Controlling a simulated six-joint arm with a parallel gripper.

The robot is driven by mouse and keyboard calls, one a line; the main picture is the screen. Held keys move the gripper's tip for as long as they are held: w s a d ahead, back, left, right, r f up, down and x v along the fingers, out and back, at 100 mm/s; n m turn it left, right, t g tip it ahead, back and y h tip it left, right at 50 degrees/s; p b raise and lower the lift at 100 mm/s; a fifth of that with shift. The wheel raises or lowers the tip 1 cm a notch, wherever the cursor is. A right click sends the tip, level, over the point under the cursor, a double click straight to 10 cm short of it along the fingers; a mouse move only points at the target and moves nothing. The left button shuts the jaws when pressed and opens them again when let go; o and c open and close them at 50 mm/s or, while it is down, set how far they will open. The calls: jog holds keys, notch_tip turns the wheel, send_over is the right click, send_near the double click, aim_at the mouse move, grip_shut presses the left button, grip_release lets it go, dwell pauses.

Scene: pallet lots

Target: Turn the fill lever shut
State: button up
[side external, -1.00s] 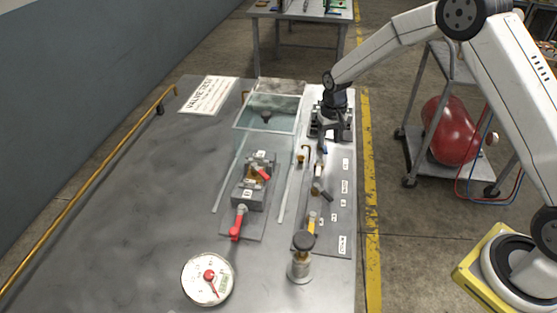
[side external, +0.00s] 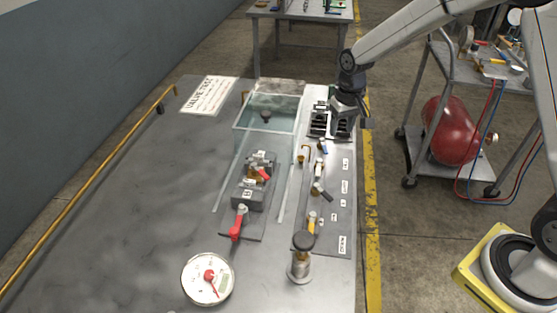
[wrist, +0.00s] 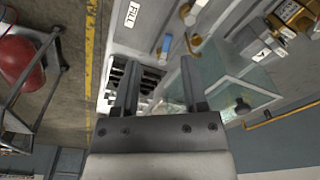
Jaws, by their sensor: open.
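The fill lever (side external: 323,146) is a small blue-handled lever at the far end of the valve panel (side external: 335,228). In the wrist view the blue handle (wrist: 166,43) lies beyond my fingertips, close to the white FILL label (wrist: 131,14). My gripper (side external: 341,122) is above the slotted black block at the panel's far end, to the right of the lever and apart from it. In the wrist view my gripper (wrist: 158,72) has its two fingers spread with nothing between them.
A glass-walled tank (side external: 268,115) stands left of the panel. A valve block (side external: 249,190) with red levers is in front of it. A dial gauge (side external: 208,279) and a black-knobbed post (side external: 301,262) are nearer. A cart with a red tank (side external: 449,128) stands right.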

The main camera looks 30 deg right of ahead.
jog(key=s+a+r+n+t, duration=0.1)
jog(key=s+a+n+t, duration=0.1)
jog(key=s, duration=1.6)
jog(key=shift+a+n, duration=0.25)
jog(key=shift+n, duration=0.05)
jog(key=shift+w, duration=0.1)
jog(key=w+d+f+m+g, duration=0.1)
jog(key=w+m, duration=0.1)
jog(key=w, duration=0.5)
jog(key=w+d+f+m, duration=0.1)
jog(key=w+m, duration=0.1)
jog(key=w, duration=0.6)
jog(key=w+d+f+m+g, duration=0.1)
jog(key=w, duration=0.7)
jog(key=shift+m+g, duration=0.3)
jog(key=shift+m, duration=0.1)
